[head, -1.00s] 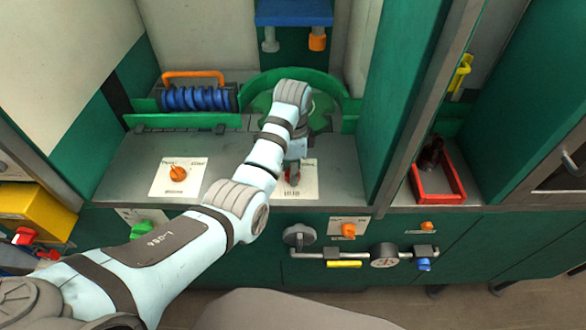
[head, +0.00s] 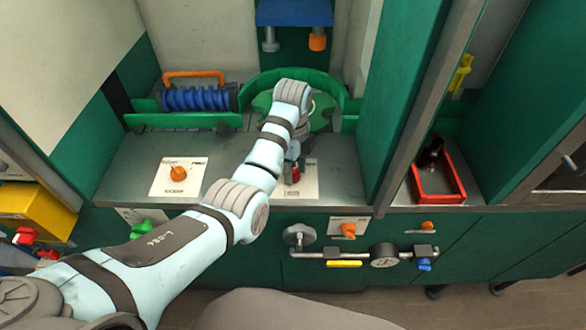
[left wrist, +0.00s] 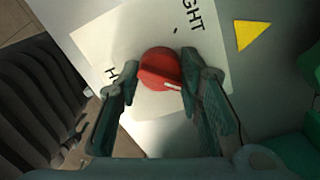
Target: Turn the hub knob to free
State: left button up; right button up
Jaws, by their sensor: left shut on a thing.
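The red knob (left wrist: 158,66), which I take to be the hub knob, is round with a white pointer mark on its edge. It sits on a white label plate (left wrist: 100,42); the letters "GHT" and an "H" show, and the rest is covered. In the head view the red knob (head: 296,174) shows below my left gripper (head: 294,160), on the grey worktop. In the left wrist view my left gripper (left wrist: 160,70) has its two dark fingers on either side of the knob, shut on it. The white mark points toward the lower right of that picture. My right gripper is not in view.
An orange knob (head: 178,174) on its own label is to the left. A green round housing (head: 262,103) stands behind. A red tray (head: 462,195) with a dark bottle (head: 433,155) is at the right. Valves and a gauge (head: 384,255) are on the front panel below.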

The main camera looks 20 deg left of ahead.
pick_arm(q)
jog(key=shift+w+r, duration=0.1)
jog(key=o, duration=1.1)
jog(key=shift+o, duration=0.4)
